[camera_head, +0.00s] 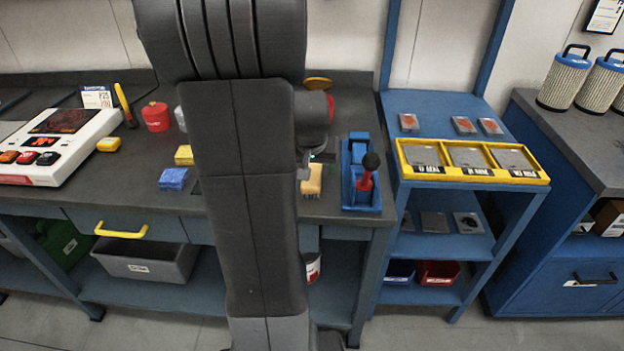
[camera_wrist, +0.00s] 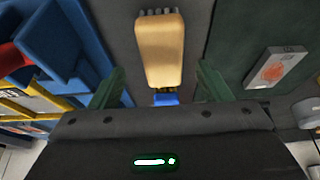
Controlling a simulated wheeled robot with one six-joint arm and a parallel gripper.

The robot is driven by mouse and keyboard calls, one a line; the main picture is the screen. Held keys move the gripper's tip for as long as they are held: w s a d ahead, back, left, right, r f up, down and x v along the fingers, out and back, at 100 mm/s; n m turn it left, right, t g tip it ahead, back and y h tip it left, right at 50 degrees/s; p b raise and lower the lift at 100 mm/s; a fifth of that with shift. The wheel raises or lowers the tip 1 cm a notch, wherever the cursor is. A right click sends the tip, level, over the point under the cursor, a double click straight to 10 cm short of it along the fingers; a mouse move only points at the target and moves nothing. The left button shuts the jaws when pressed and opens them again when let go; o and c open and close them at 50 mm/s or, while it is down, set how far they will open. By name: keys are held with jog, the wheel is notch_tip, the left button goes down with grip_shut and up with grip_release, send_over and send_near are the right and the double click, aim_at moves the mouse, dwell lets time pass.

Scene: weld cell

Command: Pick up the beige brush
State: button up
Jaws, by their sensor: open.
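The beige brush (camera_head: 313,180) lies on the dark workbench, just left of the blue fixture, partly hidden by my arm in the head view. My gripper (camera_wrist: 162,72) is open, with one dark green finger on each side of the brush and gaps to both. Its fingers are hidden behind my arm in the head view. I cannot tell how high they are above the bench.
The blue fixture (camera_head: 361,198) with a red, black-knobbed lever stands close right of the brush. A blue sponge (camera_head: 173,179) and yellow block (camera_head: 184,155) lie to the left. A blue shelf with a yellow tray (camera_head: 470,180) stands right of the bench.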

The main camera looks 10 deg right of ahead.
aim_at(312, 174)
jog(key=shift+x, duration=2.45)
jog(key=shift+w+a, duration=0.1)
jog(key=shift+w, duration=0.1)
jog(key=shift+f, duration=0.2)
jog(key=shift+c, duration=0.2)
jog(key=c, duration=1.1)
